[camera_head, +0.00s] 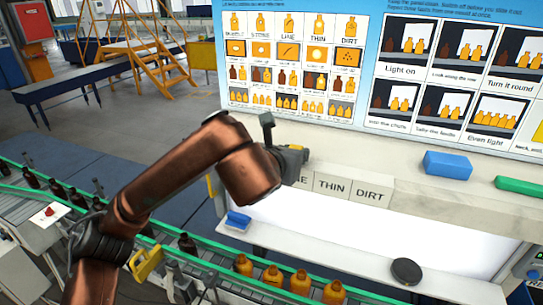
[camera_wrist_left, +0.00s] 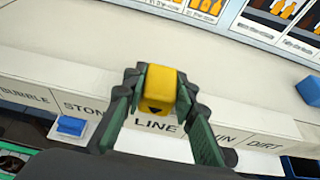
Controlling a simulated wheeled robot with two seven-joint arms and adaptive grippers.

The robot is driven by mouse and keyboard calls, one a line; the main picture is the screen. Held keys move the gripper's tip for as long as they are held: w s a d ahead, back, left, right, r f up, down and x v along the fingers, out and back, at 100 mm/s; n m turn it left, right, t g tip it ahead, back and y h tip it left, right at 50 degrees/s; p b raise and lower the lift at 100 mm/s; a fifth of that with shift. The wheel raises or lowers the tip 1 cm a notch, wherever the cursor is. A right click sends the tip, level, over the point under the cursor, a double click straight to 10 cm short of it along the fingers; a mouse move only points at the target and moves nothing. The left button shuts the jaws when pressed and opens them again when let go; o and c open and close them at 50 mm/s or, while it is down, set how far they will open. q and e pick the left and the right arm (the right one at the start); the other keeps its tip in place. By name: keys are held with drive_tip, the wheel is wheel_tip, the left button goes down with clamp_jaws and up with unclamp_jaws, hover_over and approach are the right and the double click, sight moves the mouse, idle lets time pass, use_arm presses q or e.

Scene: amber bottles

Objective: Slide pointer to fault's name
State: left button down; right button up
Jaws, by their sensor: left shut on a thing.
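A yellow pointer (camera_wrist_left: 158,88) with a black arrow sits on the ledge in the left wrist view, above the LINE label (camera_wrist_left: 156,125). My left gripper (camera_wrist_left: 152,112) is shut on it, one dark finger on each side. The label strip also reads BUBBLE (camera_wrist_left: 25,97), STONE, THIN and DIRT (camera_wrist_left: 264,144), with STONE and THIN partly covered by the fingers. In the head view my left gripper (camera_head: 292,158) is over the strip, left of the THIN label (camera_head: 333,187). My right gripper is not in view.
A fault chart (camera_head: 290,65) stands behind the ledge. A blue block (camera_head: 447,164) and a green object (camera_head: 518,186) lie on the ledge to the right. Below are a bright white panel (camera_head: 350,233), a black disc (camera_head: 406,271) and several amber bottles (camera_head: 272,277) on a conveyor.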

use_arm(q)
drive_tip(key=shift+s+d, duration=0.3)
drive_tip(key=shift+d, duration=0.3)
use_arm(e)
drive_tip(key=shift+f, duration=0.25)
use_arm(q)
drive_tip(key=c, duration=1.8)
unclamp_jaws()
drive_tip(key=shift+o, duration=1.1)
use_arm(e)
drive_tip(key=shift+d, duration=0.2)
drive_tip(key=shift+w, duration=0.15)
use_arm(q)
drive_tip(key=v, duration=1.2)
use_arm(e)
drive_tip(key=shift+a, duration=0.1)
